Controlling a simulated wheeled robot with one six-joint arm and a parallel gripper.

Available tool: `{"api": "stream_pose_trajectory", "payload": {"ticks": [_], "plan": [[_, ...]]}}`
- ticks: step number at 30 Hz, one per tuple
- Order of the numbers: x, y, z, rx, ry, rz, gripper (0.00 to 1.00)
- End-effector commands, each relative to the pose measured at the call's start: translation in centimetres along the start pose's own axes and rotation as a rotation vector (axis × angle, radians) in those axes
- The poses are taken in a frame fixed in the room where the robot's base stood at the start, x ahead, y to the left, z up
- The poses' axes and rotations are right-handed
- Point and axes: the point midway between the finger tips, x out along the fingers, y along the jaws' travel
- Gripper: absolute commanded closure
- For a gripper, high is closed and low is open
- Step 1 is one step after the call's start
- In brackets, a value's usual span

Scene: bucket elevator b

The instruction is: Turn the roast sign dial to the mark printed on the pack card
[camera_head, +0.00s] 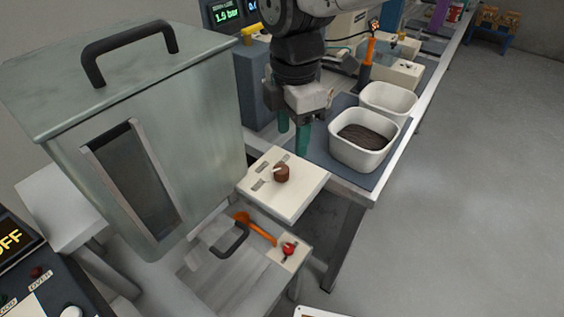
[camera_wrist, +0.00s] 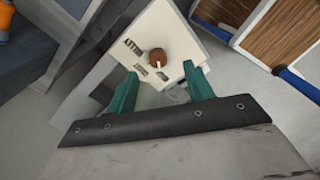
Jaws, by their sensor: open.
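The roast sign dial is a small brown round knob (camera_head: 282,173) with a pale pointer, on a white panel box (camera_head: 301,198) in the head view. In the wrist view the knob (camera_wrist: 157,58) sits on the white panel (camera_wrist: 143,28), with small dark printed labels around it, too small to read. My gripper (camera_head: 293,141) has green fingers and is above and behind the panel in the head view. In the wrist view its two fingers (camera_wrist: 162,88) are apart and empty, with the knob beyond them. I cannot make out the pack card.
A large grey metal hopper (camera_head: 180,110) stands left of the panel. Two white bins (camera_head: 349,154) sit on the bench at right, the nearer with dark contents. An orange lever (camera_head: 258,229) and a red knob (camera_head: 289,249) are in front. Open floor lies at right.

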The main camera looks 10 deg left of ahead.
Motion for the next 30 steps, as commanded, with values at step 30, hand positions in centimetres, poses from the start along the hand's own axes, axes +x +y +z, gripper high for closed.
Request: {"api": "stream_pose_trajectory", "payload": {"ticks": [30], "plan": [[8.6, 0.8, -1.7, -0.098, 0.000, -0.005, 0.51]]}}
